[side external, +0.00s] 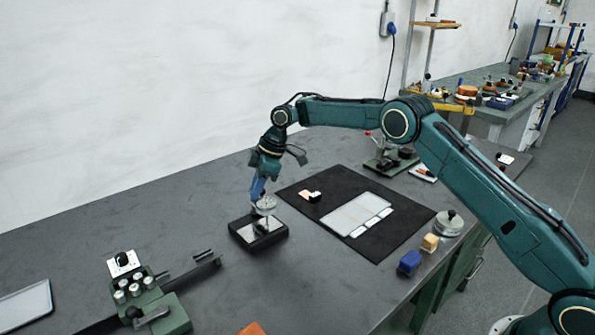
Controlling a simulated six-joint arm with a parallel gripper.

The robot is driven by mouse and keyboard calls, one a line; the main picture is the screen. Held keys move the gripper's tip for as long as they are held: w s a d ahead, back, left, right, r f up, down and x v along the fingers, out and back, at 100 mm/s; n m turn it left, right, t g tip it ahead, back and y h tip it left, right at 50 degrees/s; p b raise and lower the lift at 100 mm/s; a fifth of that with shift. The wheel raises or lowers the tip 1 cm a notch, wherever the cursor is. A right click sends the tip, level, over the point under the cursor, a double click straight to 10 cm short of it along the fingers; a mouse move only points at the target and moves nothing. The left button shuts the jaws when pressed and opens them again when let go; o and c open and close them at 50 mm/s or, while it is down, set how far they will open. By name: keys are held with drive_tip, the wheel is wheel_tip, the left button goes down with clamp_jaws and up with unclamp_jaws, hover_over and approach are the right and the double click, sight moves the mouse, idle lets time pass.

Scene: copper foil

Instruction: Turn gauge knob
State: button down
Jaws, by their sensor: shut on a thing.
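My gripper (261,195), with blue fingers, points down at the middle of the bench and is shut on a round silvery piece (266,204). That piece is over a black block (245,243) with a shiny top plate; I cannot tell whether the two touch. A black knob (122,260) on a small white plate belongs to the green fixture (168,318) at the front left, well apart from my gripper. I cannot tell which of these is the gauge knob.
A black mat (385,245) bears a pale panel (357,214) and a small pinkish-white piece (311,196). A silvery lidded disc (448,223), a tan block (430,242) and a blue block (410,262) stand at right. A pale tray (24,305) lies far left. Bench behind the fixture is clear.

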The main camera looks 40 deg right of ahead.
drive_tip(key=c, duration=1.3)
unclamp_jaws()
drive_tip(key=shift+c, duration=0.2)
drive_tip(key=shift+s+a+m, duration=0.1)
drive_tip(key=shift+m, duration=0.3)
